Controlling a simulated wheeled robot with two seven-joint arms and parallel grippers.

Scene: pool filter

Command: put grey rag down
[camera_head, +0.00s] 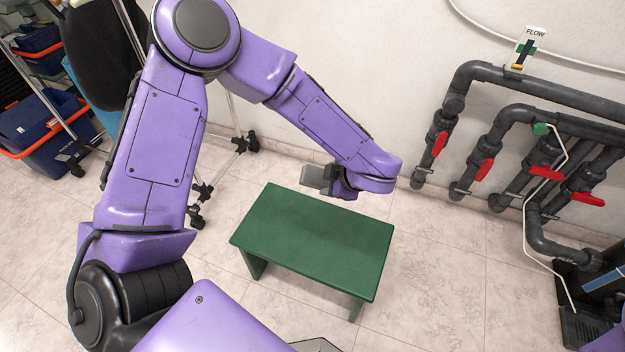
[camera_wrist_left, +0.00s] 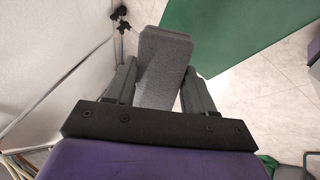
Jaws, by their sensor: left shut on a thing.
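My left gripper (camera_wrist_left: 158,90) is shut on the grey rag (camera_wrist_left: 162,62), which looks like a flat, rounded grey block between the two fingers. In the head view the grey rag (camera_head: 317,178) shows at the left end of my left gripper (camera_head: 333,178), over the back edge of a green bench (camera_head: 315,240). The left wrist view shows the rag beside the green bench top (camera_wrist_left: 225,28), with a pale floor gap near it. I cannot tell the exact height above the bench. My right gripper is in neither view.
The green bench top is bare. Dark pipes with red valve handles (camera_head: 440,143) run along the wall at right. A wheeled rack with blue bins (camera_head: 45,125) stands at left, and wheeled stand legs (camera_head: 245,140) are behind the bench. Tiled floor is open around it.

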